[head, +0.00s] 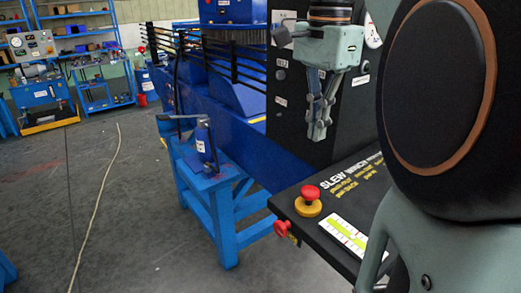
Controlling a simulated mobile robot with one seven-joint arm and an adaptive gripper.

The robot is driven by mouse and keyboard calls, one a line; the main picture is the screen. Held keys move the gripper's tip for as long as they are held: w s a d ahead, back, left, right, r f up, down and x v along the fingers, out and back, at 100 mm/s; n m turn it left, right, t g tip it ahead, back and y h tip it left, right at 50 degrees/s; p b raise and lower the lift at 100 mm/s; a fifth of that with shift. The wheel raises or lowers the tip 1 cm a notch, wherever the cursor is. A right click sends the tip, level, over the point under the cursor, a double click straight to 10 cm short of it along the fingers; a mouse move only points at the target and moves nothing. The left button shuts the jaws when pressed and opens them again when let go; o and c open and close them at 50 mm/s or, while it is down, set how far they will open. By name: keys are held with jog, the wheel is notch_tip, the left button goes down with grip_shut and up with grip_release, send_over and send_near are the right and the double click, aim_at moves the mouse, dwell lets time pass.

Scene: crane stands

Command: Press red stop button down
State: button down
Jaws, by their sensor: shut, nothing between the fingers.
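A red mushroom button (310,192) on a round yellow base sits on top of the black slew winch panel (352,208) at the lower middle. A second red button (281,228) with some yellow behind it sticks out from the panel's front left side. I cannot tell from labels which is the stop button. My gripper (318,132) points down above and slightly right of the top button, clear of it. Its grey-green fingers are together and hold nothing.
A yellow-green scale plate (345,236) lies on the panel right of the button. My arm covers the right side. A blue bench (205,182) with a lever and cylinder stands left of the panel. Blue machinery and a black cabinet stand behind. The floor at left is open, with a rope across it.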

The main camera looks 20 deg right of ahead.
aim_at(310, 189)
notch_tip(310, 189, down, 12)
jog(key=shift+r, duration=0.1)
dwell(0.5)
notch_tip(310, 189, down, 2)
jog(key=shift+f+b, duration=0.1)
jog(key=shift+b, duration=0.6)
jog(key=shift+r, duration=0.2)
jog(key=shift+d+r+p, duration=0.1)
jog(key=shift+r+p, duration=0.45)
jog(key=shift+p, duration=0.15)
notch_tip(310, 189, up, 13)
jog(key=p, duration=0.2)
jog(key=shift+p, duration=0.3)
jog(key=shift+f, duration=0.15)
